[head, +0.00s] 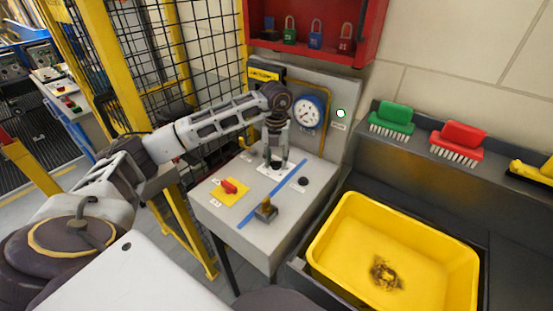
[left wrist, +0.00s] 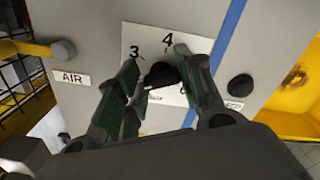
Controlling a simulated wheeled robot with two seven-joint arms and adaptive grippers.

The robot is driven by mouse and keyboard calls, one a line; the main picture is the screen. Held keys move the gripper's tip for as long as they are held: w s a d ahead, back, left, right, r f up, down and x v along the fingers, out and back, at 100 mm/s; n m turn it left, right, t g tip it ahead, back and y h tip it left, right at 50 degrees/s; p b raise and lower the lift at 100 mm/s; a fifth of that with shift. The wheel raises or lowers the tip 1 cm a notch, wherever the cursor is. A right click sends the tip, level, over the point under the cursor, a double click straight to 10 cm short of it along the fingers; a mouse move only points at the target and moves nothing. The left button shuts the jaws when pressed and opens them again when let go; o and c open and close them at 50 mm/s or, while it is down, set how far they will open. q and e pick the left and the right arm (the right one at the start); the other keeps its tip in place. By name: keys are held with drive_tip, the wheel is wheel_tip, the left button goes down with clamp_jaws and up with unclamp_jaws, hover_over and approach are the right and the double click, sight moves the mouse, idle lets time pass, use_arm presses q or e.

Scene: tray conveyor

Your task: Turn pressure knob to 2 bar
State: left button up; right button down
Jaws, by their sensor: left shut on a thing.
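The pressure knob (left wrist: 161,75) is black and sits on a white dial plate (left wrist: 163,52) with the numbers 3 and 4 showing. My left gripper (left wrist: 160,78) is shut on the knob, one finger on each side of it. In the head view my left gripper (head: 276,160) points down onto the panel (head: 221,212), and the knob is mostly hidden by the fingers. The other dial numbers are partly hidden. A round blue-rimmed pressure gauge (head: 307,113) stands on the upright plate behind; its reading is too small to tell. My right gripper is not in view.
A red switch (head: 229,186) on a yellow plate, a brass-coloured part (head: 265,208) and a black button (head: 303,181) stand near the knob. A yellow tub (head: 340,215) is at the right. A mesh fence (head: 130,60) stands at the left.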

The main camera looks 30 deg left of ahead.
use_arm(q)
drive_tip(key=shift+a+r, duration=0.1)
drive_tip(key=shift+r, duration=0.05)
drive_tip(key=shift+n, duration=0.4)
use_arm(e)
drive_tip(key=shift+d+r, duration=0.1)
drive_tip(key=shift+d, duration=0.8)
use_arm(q)
drive_tip(key=o, duration=0.8)
drive_tip(key=shift+o, duration=1.1)
wheel_tip(320, 180, up, 12)
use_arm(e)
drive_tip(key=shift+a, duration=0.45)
